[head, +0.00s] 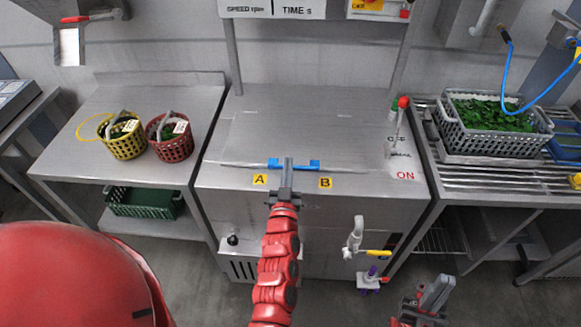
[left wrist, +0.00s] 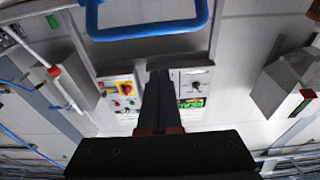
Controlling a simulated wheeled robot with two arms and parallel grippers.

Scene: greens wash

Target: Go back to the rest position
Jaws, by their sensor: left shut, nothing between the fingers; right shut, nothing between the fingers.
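My left gripper (head: 288,165) is in the middle of the head view, its arm rising from the bottom edge. It is shut and empty, over the front edge of the steel machine. A blue handle (head: 273,163) shows on both sides of its fingers; its middle is hidden behind them. In the left wrist view the shut fingers (left wrist: 160,85) point at the panel wall, and the blue handle (left wrist: 145,30) crosses the top, apart from them. My right gripper (head: 438,290) is low at the right of the head view, shut and empty, in front of the machine.
The steel machine (head: 225,185) carries labels A and B and a red-knobbed lever (head: 402,103). On the left table stand a yellow basket (head: 122,145) and a red basket (head: 172,147). A grey crate of greens (head: 465,143) stands on the right rack. A tap (head: 354,235) juts from the front.

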